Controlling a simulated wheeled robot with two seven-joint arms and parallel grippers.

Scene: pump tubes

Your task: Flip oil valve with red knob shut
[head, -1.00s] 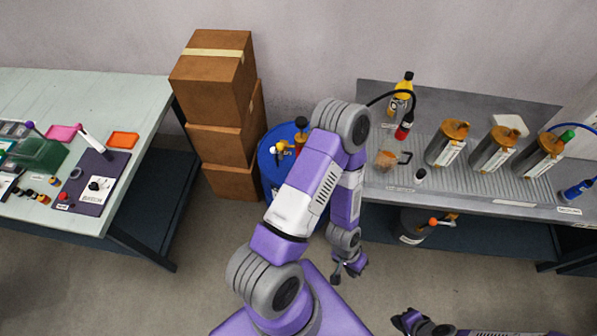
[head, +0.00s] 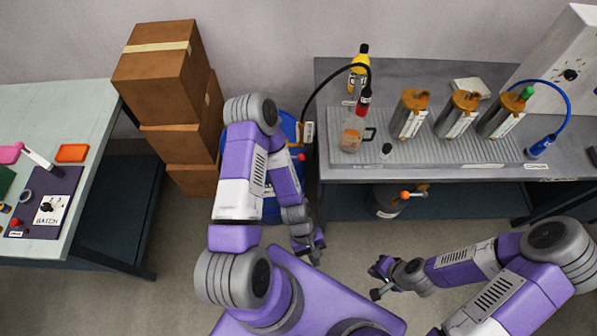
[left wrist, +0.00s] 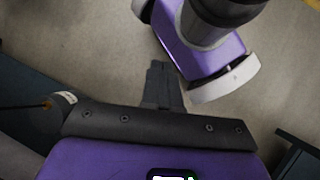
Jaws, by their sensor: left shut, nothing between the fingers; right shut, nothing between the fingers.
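A small red knob (head: 301,157) shows beside the blue drum (head: 287,130) in the head view. My left arm covers most of the drum, so the valve body and its position cannot be told. A canister (head: 385,203) under the grey bench carries an orange-red knob (head: 405,195) on a short lever. My left gripper (head: 310,252) is shut and empty, low over the floor and apart from both knobs. Its closed fingers (left wrist: 160,85) also show in the left wrist view. My right gripper (head: 377,280) is shut and empty to the right of the left one.
The grey bench (head: 450,170) holds several amber-topped cylinders, a yellow bottle (head: 358,72) and a red-ended black hose (head: 363,100). Stacked cardboard boxes (head: 160,70) stand left of the drum. A pale table (head: 75,110) is at far left.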

